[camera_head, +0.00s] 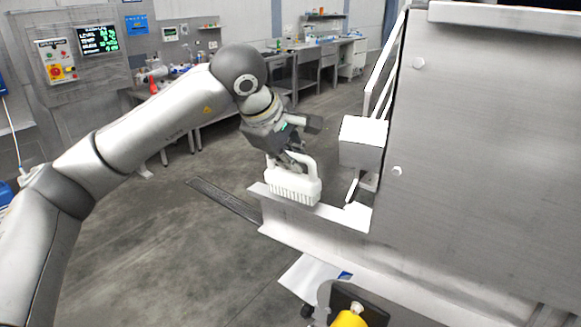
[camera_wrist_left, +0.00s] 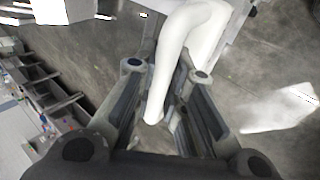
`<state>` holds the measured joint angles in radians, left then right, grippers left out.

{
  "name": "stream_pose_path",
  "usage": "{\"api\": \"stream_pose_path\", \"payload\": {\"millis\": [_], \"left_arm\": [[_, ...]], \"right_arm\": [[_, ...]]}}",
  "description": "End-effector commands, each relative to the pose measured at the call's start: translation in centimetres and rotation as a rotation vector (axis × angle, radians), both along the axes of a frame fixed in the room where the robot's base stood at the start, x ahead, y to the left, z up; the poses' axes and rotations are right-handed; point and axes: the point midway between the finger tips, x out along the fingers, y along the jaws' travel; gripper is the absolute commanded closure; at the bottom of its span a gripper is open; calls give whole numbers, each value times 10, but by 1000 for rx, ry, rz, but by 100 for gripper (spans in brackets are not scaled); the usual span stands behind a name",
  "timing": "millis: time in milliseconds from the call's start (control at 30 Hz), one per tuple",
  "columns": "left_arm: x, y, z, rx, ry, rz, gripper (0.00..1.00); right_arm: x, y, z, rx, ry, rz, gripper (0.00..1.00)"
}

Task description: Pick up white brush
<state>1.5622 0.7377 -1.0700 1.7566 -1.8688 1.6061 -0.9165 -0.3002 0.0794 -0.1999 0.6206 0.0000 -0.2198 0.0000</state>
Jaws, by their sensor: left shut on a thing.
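The white brush (camera_head: 293,187) has a looped handle and a row of bristles below. In the head view it is upright at the end of the grey metal ledge (camera_head: 330,213); I cannot tell whether its bristles touch the ledge. My left gripper (camera_head: 291,160) comes down from above and is shut on the brush's handle. In the left wrist view the white handle (camera_wrist_left: 178,60) runs between the two fingers of the left gripper (camera_wrist_left: 165,105). My right gripper is not in view.
A large grey metal machine (camera_head: 490,140) fills the right side, with a box-shaped bracket (camera_head: 363,142) sticking out near the brush. A floor drain (camera_head: 222,198) lies left of the ledge. Workbenches (camera_head: 300,65) stand far behind. The floor between is open.

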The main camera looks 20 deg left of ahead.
Motion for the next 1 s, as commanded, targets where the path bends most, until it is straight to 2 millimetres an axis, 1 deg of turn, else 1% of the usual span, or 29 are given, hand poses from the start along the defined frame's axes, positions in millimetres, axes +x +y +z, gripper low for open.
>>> {"api": "stream_pose_path", "payload": {"millis": [33, 133, 367, 500, 600, 700, 833, 1000], "left_arm": [[0, -1, 4, -1, -4, 0, 100], [-1, 0, 20, -2, -7, 1, 100], [-42, 28, 77, -2, -8, 1, 100], [-72, 49, 92, -2, -5, 2, 100], [-90, 60, 102, 0, -4, 2, 100], [-103, 69, 109, -1, -3, 1, 100], [-113, 75, 115, 1, -1, 1, 100], [-117, 78, 118, 0, -1, 0, 100]], "right_arm": [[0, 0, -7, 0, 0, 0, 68], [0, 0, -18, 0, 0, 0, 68], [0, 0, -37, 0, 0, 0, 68], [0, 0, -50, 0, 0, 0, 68], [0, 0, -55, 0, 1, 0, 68], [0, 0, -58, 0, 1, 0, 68], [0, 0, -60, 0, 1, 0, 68], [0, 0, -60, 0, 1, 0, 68]]}}
